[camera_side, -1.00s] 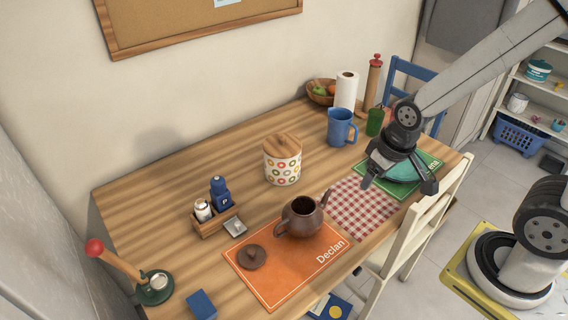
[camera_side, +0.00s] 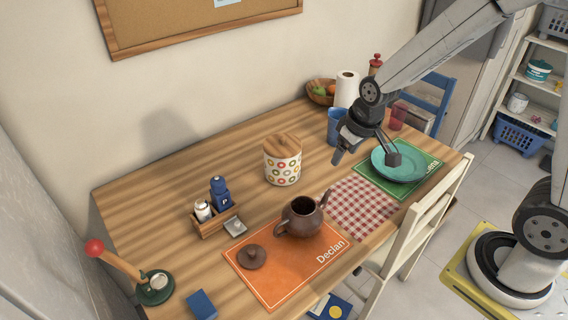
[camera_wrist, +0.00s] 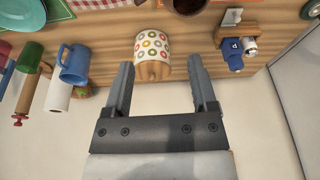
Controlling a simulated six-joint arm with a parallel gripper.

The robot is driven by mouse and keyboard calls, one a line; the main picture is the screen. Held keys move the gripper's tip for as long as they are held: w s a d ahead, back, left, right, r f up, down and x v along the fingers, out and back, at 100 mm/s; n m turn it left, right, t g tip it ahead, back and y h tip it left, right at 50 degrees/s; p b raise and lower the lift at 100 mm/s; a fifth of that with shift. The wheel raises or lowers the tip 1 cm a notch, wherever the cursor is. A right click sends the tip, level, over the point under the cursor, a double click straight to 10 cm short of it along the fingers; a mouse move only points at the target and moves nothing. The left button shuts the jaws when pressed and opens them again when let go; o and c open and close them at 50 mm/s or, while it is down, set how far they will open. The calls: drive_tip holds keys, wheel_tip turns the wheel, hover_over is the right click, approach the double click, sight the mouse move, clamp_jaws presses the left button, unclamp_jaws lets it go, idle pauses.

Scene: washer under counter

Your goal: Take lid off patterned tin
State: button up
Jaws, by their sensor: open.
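The patterned tin (camera_side: 283,168) is white with coloured rings and stands upright on the wooden table, left of my gripper. In the wrist view the tin (camera_wrist: 152,45) shows upside down beyond my fingers, with the lid (camera_wrist: 153,71) toward me. My gripper (camera_side: 365,160) is open and empty, in the air to the right of the tin, between it and the teal plate. In the wrist view the two fingertips (camera_wrist: 160,66) are spread wide, apart from the tin and lid.
A blue jug (camera_side: 335,122) and paper towel roll (camera_side: 346,90) stand behind my gripper. A teal plate (camera_side: 408,168) lies on a green mat. A brown teapot (camera_side: 302,217) stands in front of the tin. A caddy (camera_side: 214,222) is to the left. Table between tin and gripper is clear.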

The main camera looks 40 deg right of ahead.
drive_tip(key=w+d+f, duration=0.2)
drive_tip(key=w, duration=1.1)
drive_tip(key=n+t, duration=0.2)
approach(283, 138)
drive_tip(key=shift+w+d+f+y, duration=0.35)
drive_tip(key=shift+w+f+y, duration=0.05)
drive_tip(key=shift+w+f, duration=0.2)
drive_tip(key=shift+x, duration=1.25)
drive_tip(key=shift+x, duration=2.6)
drive_tip(key=shift+s, duration=0.15)
drive_tip(key=shift+c, duration=0.2)
clamp_jaws()
